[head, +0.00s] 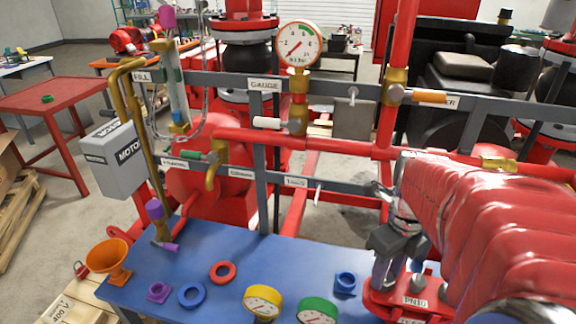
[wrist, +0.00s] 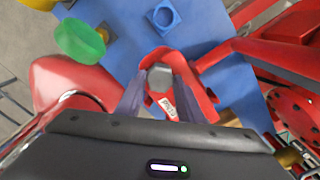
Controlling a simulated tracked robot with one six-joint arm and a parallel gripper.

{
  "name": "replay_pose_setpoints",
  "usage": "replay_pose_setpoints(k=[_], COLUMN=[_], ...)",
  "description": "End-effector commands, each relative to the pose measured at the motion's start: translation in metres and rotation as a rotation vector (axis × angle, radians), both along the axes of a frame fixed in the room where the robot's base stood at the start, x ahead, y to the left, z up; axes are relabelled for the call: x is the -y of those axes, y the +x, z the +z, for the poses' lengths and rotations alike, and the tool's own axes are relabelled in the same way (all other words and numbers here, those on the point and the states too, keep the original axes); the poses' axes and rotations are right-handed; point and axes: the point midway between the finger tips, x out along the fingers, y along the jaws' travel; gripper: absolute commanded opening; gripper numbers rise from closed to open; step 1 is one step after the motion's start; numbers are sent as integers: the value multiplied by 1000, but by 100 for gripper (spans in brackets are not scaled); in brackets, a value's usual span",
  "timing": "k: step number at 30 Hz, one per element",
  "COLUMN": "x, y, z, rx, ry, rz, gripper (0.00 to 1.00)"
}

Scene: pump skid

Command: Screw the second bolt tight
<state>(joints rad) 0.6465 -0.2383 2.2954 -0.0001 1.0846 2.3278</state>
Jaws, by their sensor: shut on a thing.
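My gripper (head: 384,278) points down over the red flange piece (head: 405,301) with a PN10 label, at the right end of the blue bench. In the wrist view my gripper (wrist: 160,76) has its two fingers on either side of a grey bolt head (wrist: 160,79). The jaws are shut on this bolt, which stands at the red flange (wrist: 164,53). The fingers hide the bolt in the head view. How deep its thread sits cannot be seen, and no other bolt shows clearly.
The blue bench (head: 215,262) holds a blue square fitting (head: 346,284), yellow (head: 262,302) and green (head: 318,311) gauges, rings and an orange funnel (head: 108,260). Behind it stands the pipe frame with a gauge (head: 298,44). Red pipes run close to my arm.

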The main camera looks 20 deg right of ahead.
Motion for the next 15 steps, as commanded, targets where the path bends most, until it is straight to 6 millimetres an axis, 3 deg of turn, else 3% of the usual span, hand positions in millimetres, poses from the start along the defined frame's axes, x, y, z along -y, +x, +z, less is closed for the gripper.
replay_pose_setpoints(k=[15], x=[0], y=[0], z=[0], rx=[0], ry=[0], rz=[-394], gripper=[11])
